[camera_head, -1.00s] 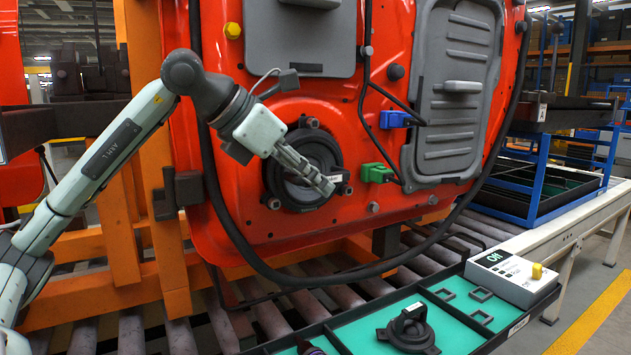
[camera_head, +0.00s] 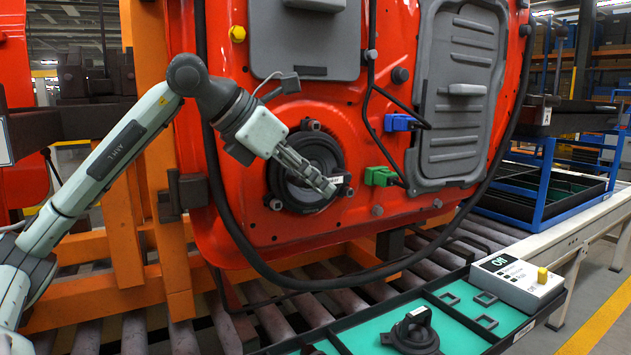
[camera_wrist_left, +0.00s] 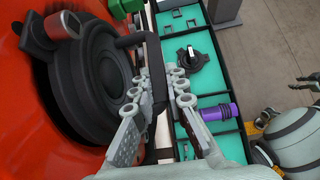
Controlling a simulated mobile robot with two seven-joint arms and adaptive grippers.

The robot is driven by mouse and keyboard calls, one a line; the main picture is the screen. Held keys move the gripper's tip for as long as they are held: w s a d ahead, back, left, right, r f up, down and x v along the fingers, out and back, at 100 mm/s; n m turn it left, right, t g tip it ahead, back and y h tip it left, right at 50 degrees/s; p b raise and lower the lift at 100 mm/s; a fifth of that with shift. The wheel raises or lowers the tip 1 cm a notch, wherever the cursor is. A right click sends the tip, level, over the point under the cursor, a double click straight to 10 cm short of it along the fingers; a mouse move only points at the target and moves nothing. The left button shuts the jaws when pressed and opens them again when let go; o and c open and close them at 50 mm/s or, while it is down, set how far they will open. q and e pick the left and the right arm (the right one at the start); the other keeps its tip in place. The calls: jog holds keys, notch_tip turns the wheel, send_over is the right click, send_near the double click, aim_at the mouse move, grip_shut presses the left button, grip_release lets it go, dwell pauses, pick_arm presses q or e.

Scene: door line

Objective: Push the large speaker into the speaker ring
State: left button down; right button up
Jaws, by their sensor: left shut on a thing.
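The large speaker (camera_head: 328,160) is a black round disc with a bar handle, upright against the orange-red door (camera_head: 220,215). It lies at the speaker ring, whose edge clips (camera_head: 275,204) show around it. The ring itself is mostly hidden, and I cannot tell whether the speaker is fully seated. My left gripper (camera_head: 325,185) is in front of the speaker, shut on its handle. In the left wrist view the speaker (camera_wrist_left: 85,85) fills the left side, and the handle passes between the fingers of my gripper (camera_wrist_left: 160,85).
A black cable loop hangs around the door. Green (camera_head: 380,176) and blue (camera_head: 400,122) connectors sit right of the speaker. Below, a tray with teal compartments (camera_head: 370,325) holds a smaller black handled part (camera_head: 411,330). A white switch box (camera_head: 518,280) stands at the tray's far end.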

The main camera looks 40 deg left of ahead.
pick_arm(q)
jog(key=c, duration=1.6)
grip_release()
jog(key=shift+r, duration=0.1)
jog(key=shift+o, duration=0.7)
